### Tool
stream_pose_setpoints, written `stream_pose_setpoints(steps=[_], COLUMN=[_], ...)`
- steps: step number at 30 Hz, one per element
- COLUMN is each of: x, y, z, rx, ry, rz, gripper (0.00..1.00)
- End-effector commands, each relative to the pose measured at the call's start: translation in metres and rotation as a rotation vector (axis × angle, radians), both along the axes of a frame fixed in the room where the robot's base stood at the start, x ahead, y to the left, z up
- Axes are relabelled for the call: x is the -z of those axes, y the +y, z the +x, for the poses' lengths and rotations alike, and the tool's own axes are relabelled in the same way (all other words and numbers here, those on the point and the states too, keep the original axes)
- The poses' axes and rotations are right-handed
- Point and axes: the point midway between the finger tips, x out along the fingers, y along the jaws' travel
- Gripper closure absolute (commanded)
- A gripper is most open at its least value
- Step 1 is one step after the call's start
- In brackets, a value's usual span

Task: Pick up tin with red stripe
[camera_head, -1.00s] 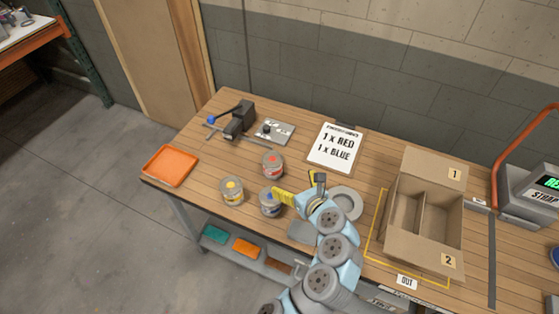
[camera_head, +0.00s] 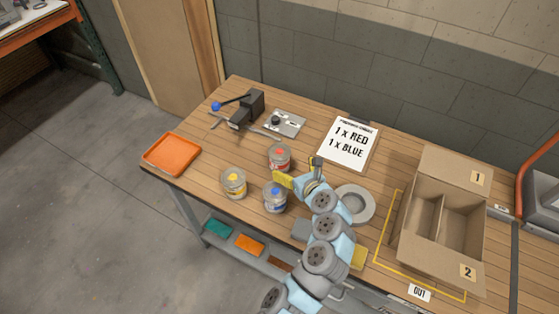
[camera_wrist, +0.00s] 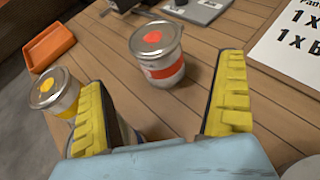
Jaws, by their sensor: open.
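The tin with the red stripe (camera_head: 279,157) stands upright on the wooden table, a red dot on its lid. In the wrist view this red tin (camera_wrist: 157,54) is ahead of my gripper, between the lines of the two yellow fingers but beyond their tips. My gripper (camera_wrist: 168,95) is open and empty. In the head view my gripper (camera_head: 296,180) is just in front of the red tin, on its lower right side. A yellow-striped tin (camera_head: 233,183) stands to the left, and a blue-striped tin (camera_head: 275,197) stands below my gripper.
A cardboard box (camera_head: 405,243) with two compartments stands at the right. A sheet reading "1 x RED, 1 x BLUE" (camera_head: 348,143) lies behind. A grey ring-shaped plate (camera_head: 367,207) lies right of my arm. An orange tray (camera_head: 172,154) is at the left; a black press (camera_head: 247,108) is at the back.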

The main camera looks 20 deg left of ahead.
Motion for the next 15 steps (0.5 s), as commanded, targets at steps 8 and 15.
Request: stream_pose_setpoints(steps=[8, 15], x=[0.015, 0.021], y=[0.024, 0.034], z=[0.022, 0.033], rx=[-0.005, -0.001], ry=[0.003, 0.002], rz=[-0.001, 0.000], gripper=[0.00, 0.00])
